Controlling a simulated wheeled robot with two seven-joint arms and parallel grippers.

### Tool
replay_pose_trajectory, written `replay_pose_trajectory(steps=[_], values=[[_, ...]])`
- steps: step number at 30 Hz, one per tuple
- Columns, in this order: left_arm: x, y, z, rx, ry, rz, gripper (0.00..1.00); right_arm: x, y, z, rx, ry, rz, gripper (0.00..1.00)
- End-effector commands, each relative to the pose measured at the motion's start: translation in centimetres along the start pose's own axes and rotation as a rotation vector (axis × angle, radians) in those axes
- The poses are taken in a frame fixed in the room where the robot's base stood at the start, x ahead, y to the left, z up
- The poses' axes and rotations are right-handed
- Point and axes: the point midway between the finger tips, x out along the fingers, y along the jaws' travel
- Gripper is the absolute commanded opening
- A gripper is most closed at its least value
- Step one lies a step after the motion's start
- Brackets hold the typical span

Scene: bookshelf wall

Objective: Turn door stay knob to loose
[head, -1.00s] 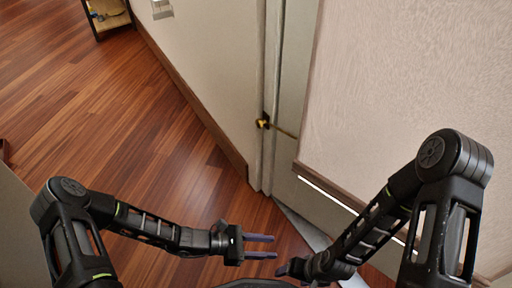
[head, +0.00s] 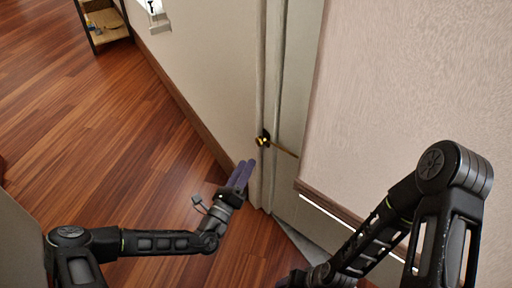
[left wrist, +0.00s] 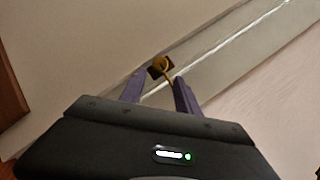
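The door stay knob (head: 263,139) is a small brass piece on a dark mount at the door frame, with a thin brass rod (head: 284,150) running from it to the right. In the left wrist view the knob (left wrist: 160,65) shows just beyond and between the fingertips. My left gripper (head: 246,164) points up toward the knob, a little below and left of it in the head view, apart from it. In the left wrist view its two purple fingers (left wrist: 157,80) are spread and hold nothing. My right gripper (head: 290,280) is at the bottom edge, its fingers mostly cut off.
A pale door panel (head: 400,90) fills the right side, with a wooden edge strip. The wall (head: 205,75) with a brown baseboard lies left of the frame. A wooden shelf unit (head: 104,22) stands far at the upper left. The wooden floor (head: 100,130) is clear.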

Motion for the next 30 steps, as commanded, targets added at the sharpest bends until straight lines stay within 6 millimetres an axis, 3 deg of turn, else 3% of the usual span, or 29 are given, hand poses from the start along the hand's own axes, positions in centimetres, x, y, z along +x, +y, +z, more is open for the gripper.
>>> replay_pose_trajectory(steps=[5,18,29,30], values=[[1.1,0.1,-0.2,0.002,0.001,-0.003,0.39,0.6,0.2,0.0,0.000,0.002,0.000,0.69],[7.1,0.1,-0.2,0.002,0.001,-0.003,0.39,2.7,0.9,-0.3,0.003,0.009,-0.003,0.69],[7.8,-0.1,0.0,0.002,0.002,-0.002,0.39,2.7,0.9,-0.3,0.003,0.009,-0.003,0.69],[7.8,-0.1,0.0,0.002,0.002,-0.002,0.36,2.7,0.9,-0.3,0.003,0.009,-0.003,0.69]])
